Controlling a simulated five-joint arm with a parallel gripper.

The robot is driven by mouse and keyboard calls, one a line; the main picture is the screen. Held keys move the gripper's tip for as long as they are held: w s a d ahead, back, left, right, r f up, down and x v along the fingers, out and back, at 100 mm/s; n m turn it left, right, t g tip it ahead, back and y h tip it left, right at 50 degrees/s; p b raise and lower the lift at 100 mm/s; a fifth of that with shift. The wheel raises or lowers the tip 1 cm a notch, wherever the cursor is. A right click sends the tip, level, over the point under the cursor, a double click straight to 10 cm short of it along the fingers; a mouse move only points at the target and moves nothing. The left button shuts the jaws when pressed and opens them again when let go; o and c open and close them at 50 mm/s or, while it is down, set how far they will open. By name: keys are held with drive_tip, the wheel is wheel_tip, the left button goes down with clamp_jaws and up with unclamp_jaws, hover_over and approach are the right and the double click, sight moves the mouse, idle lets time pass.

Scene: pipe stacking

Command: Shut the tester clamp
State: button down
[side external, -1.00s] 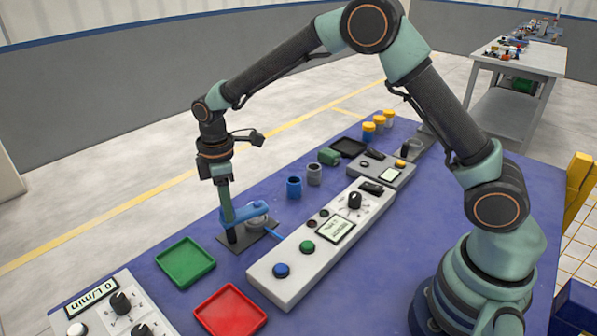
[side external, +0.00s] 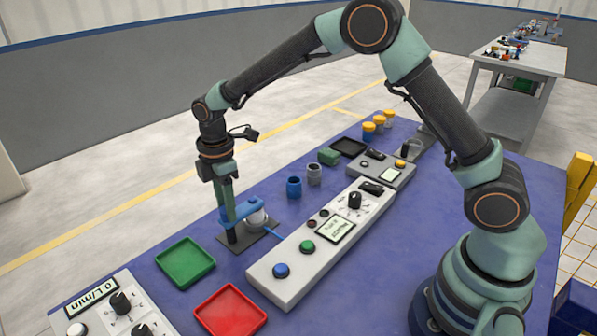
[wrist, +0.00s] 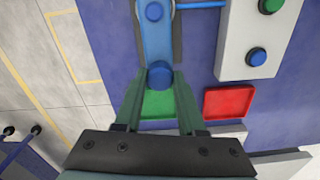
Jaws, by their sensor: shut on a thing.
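The tester clamp (side external: 242,212) is a blue lever arm on a dark base plate (side external: 246,247), with a grey-white round part under the arm's right end. A blue hose runs from it toward the grey control box. My gripper (side external: 229,212) points straight down at the left end of the blue arm. In the wrist view the blue arm (wrist: 156,38) runs up the picture, and its round blue knob (wrist: 160,75) sits between the two green fingers of my gripper (wrist: 160,90). The fingers are shut on the knob. The contact faces are partly hidden.
A green tray (side external: 185,262) and a red tray (side external: 231,311) lie near the clamp. The long control box (side external: 290,276) with blue and green buttons stands to its right. Blue (side external: 294,187) and grey (side external: 314,174) pipe pieces stand behind. Open table lies left of them.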

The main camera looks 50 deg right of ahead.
drive_tip(key=c, duration=0.5)
unclamp_jaws()
drive_tip(key=shift+r, duration=0.1)
drive_tip(key=shift+r, duration=0.1)
wheel_tip(320, 180, up, 12)
